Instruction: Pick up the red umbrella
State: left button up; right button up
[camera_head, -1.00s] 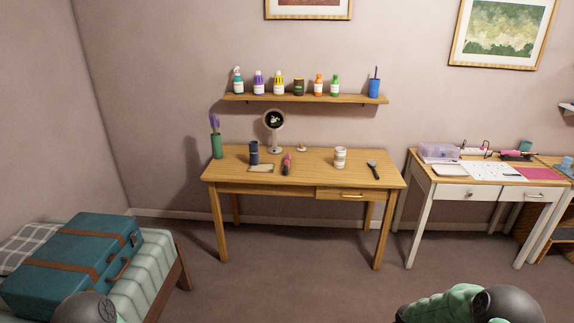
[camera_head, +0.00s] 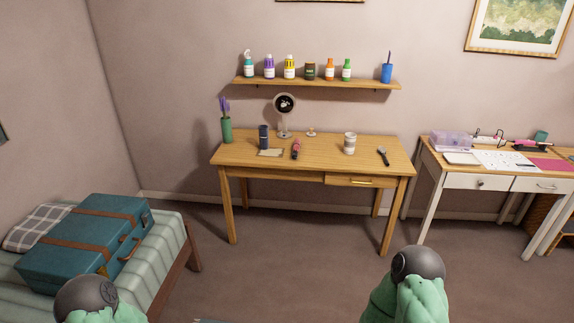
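No clearly recognizable red umbrella shows in the head view. A small reddish object (camera_head: 296,149) with a dark part lies on the wooden desk (camera_head: 232,155), left of its middle; it is too small to tell what it is. Green and dark rounded parts of my two arms show at the bottom edge, one at lower left and one right of centre. Neither gripper's fingers are in view. The arm parts are well in front of the desk.
On the desk stand a dark blue cup (camera_head: 263,137), a small mirror or fan (camera_head: 284,106) and a pale jar (camera_head: 350,144). A white desk (camera_head: 460,181) stands at right. The floor between is clear.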

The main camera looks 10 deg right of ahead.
aim_at(297, 145)
jog(key=i+l+u, duration=0.15)
jog(key=u, duration=0.25)
jog(key=i+l+u, duration=0.4)
jog(key=k+j, duration=0.05)
jog(key=j, duration=0.05)
